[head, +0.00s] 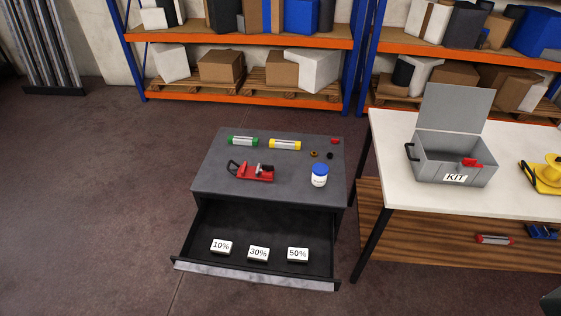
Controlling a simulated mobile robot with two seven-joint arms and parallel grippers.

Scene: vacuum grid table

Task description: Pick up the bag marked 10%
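The bag marked 10% (221,246) is a small white block-like packet with dark print. It lies in the open drawer (205,222) of a dark grey cabinet, left of two similar bags. The bag marked 30% (258,253) lies in the middle and the bag marked 50% (298,254) on the right, with gaps between them. Neither of my grippers shows in the head view.
On the cabinet top (215,180) are a green cylinder (243,141), a yellow cylinder (285,144), a red tool (252,171) and a blue-lidded jar (319,176). A white table (400,190) with an open grey KIT case (455,165) stands right. Floor left is clear.

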